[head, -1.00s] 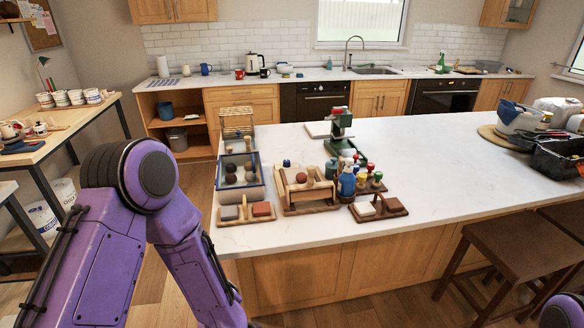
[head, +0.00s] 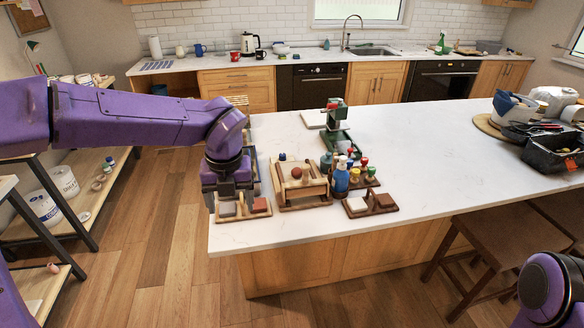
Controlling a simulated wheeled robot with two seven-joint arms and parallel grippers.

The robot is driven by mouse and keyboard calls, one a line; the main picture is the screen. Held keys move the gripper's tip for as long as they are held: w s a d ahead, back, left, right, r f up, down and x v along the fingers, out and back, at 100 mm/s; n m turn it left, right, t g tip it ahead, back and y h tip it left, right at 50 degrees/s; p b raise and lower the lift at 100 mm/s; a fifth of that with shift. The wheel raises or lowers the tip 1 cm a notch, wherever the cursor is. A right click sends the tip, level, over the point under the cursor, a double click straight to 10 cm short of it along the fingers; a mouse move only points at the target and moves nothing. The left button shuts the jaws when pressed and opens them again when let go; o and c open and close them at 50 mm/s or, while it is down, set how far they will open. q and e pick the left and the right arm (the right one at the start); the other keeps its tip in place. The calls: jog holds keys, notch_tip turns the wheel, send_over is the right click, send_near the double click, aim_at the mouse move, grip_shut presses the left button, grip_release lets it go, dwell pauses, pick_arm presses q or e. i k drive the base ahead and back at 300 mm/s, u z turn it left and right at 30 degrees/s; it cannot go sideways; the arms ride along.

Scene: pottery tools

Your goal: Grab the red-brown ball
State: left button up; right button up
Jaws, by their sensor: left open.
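The red-brown ball (head: 296,172) appears to be the small round one in the wooden tray (head: 305,203) near the counter's front left. A smaller, darker ball (head: 282,157) shows at that tray's back. My left gripper (head: 228,208) points down to the left of the wooden tray, over the front-left corner of the counter. It is open, and no held object shows. My left gripper and forearm hide most of the blue-edged tray with dark balls behind them. My right gripper is out of view; only a purple part of my right arm shows at the lower right.
The small block tray (head: 260,207) lies by my left gripper. Bottles (head: 341,178), a second block tray (head: 371,204) and a green stand (head: 336,120) crowd the right and back. The white counter (head: 430,150) is clear in the middle. Stools (head: 490,245) stand in front.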

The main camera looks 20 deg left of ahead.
aim_at(297, 173)
jog(key=z, duration=0.05)
jog(key=i, duration=1.35)
